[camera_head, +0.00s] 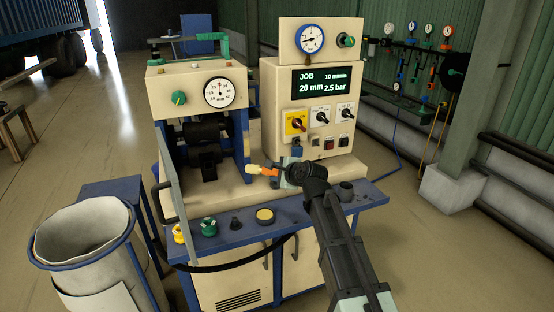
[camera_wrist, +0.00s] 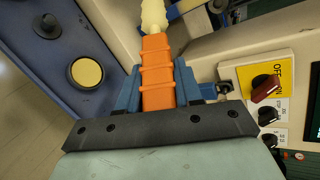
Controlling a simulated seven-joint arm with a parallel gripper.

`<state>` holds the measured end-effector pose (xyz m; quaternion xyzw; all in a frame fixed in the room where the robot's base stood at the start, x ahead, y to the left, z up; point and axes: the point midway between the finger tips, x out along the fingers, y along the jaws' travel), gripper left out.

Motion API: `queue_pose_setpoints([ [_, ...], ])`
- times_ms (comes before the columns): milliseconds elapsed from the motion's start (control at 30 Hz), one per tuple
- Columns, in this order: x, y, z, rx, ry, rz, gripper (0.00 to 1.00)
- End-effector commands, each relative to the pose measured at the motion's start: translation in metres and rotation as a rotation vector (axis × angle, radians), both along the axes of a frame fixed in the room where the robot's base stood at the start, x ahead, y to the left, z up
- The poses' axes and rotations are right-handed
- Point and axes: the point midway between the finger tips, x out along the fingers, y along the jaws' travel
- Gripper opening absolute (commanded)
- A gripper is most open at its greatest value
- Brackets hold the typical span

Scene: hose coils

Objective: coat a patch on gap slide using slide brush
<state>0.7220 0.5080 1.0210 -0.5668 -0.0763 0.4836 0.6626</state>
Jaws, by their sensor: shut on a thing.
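The slide brush has an orange ribbed handle (camera_wrist: 157,70) and a pale cream tip (camera_wrist: 153,15). My gripper (camera_wrist: 157,88) is shut on the handle, with a blue finger on each side, and the tip points away from it. In the head view the brush (camera_head: 264,171) sticks out to the left of my gripper (camera_head: 283,173), above the machine's cream deck and right of its open bay (camera_head: 207,145). I cannot tell for sure which part is the gap slide. Whether the tip touches anything is unclear.
A control panel with switches (camera_head: 321,117) stands behind my gripper. A blue upright (camera_head: 242,145) borders the bay.

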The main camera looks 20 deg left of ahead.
Motion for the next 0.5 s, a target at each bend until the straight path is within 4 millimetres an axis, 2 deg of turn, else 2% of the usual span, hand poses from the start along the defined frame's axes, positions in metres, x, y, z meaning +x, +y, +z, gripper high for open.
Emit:
queue_pose_setpoints([
  [33,0.000,0.001,-0.009,-0.001,0.001,0.000,0.04],
  [133,0.004,0.003,-0.019,0.000,0.000,-0.003,0.04],
  [300,0.014,0.007,-0.008,0.001,-0.002,-0.006,0.04],
  [500,0.018,0.012,-0.009,0.000,-0.002,-0.003,0.04],
])
